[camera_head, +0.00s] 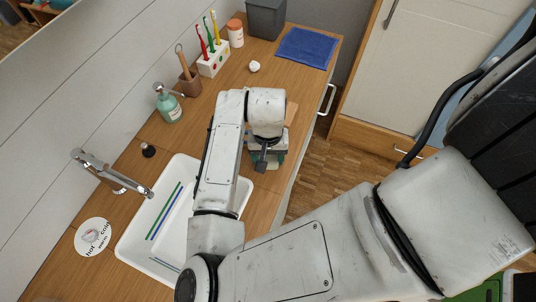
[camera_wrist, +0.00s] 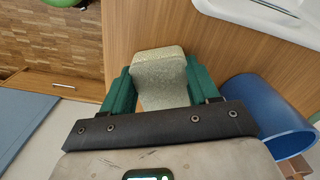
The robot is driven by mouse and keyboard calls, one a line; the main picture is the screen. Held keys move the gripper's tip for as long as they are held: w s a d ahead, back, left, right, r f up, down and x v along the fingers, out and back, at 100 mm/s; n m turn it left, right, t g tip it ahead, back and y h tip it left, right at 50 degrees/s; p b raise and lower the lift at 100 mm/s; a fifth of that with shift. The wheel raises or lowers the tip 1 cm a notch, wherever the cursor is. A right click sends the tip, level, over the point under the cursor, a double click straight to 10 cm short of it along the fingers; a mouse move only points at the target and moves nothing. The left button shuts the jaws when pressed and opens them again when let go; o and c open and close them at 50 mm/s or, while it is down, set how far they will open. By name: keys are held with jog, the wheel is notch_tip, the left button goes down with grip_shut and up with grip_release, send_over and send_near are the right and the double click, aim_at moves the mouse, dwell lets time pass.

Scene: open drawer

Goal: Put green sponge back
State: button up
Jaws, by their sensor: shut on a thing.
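The green sponge (camera_wrist: 160,78) is a pale, speckled green block, seen in the wrist view between the two dark green fingers of my gripper (camera_wrist: 158,88). The fingers press on its left and right sides. The wooden counter (camera_wrist: 190,32) lies behind it; I cannot tell how high the sponge is above the counter. In the head view my gripper (camera_head: 266,160) points down over the counter's right part, just right of the white sink (camera_head: 128,245). The sponge is hidden there by my arm.
A blue cup (camera_wrist: 262,105) stands close to the right finger. A soap bottle (camera_head: 168,104), a white toothbrush holder (camera_head: 213,60), a brush in a brown holder (camera_head: 189,82), a small white object (camera_head: 254,66) and a blue cloth (camera_head: 306,48) lie along the counter.

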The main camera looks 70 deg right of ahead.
aim_at(268, 157)
jog(key=shift+f, duration=0.1)
jog(key=o, duration=1)
notch_tip(268, 157, up, 12)
jog(key=shift+r, duration=0.15)
dwell(0.5)
